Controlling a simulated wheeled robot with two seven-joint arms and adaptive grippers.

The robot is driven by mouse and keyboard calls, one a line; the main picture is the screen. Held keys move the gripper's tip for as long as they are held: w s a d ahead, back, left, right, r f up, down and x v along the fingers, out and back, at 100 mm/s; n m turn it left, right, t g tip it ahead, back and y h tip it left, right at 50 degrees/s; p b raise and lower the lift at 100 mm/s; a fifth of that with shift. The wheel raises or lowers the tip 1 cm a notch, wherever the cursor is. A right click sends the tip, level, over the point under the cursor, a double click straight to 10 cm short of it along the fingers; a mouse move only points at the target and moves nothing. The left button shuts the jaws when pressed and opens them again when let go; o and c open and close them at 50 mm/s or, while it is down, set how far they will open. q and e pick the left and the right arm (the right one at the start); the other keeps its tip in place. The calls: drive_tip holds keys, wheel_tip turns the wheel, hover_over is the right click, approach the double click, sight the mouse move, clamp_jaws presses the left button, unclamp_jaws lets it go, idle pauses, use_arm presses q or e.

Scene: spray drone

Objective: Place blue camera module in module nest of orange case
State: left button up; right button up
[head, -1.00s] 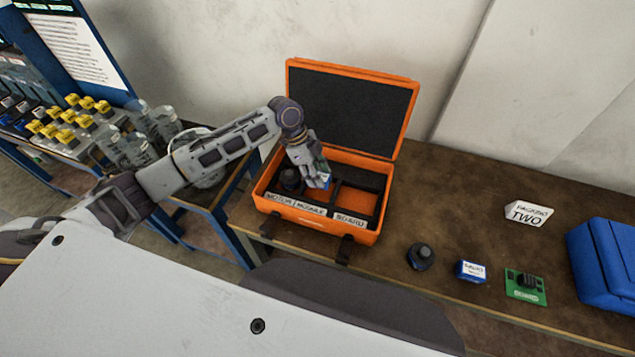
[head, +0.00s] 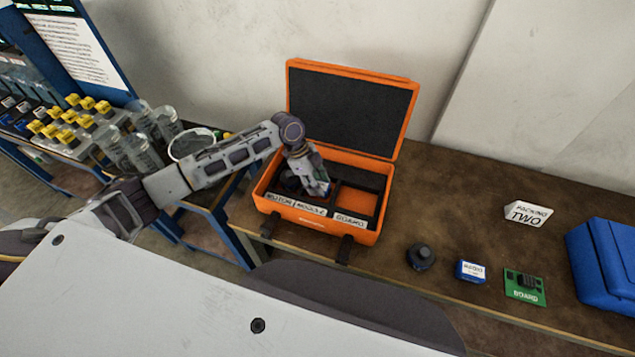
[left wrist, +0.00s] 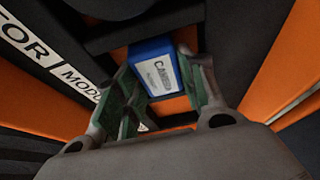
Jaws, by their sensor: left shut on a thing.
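The open orange case (head: 318,223) stands on the brown table, with black nests labelled MOTOR, MODULE and BOARD from left to right. My left gripper (head: 322,188) reaches down into the case above the MODULE nest. In the left wrist view its fingers (left wrist: 155,92) are shut on the blue camera module (left wrist: 155,75), which has a white label. The module is at the nest opening, with orange case floor showing beside it; I cannot tell whether it touches the bottom. In the head view the gripper mostly hides it. My right gripper is not in view.
A dark motor sits in the MOTOR nest; the BOARD nest (head: 357,197) is empty. On the table to the right are a dark motor (head: 420,257), a blue-and-white radio box (head: 471,271), a green board (head: 525,287), a sign (head: 527,213) and a blue case (head: 605,262).

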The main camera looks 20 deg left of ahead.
use_arm(q)
drive_tip(key=shift+f, duration=0.1)
drive_tip(key=o, duration=1)
drive_tip(key=shift+o, duration=0.2)
drive_tip(key=v, duration=1.2)
drive_tip(key=shift+b, duration=0.3)
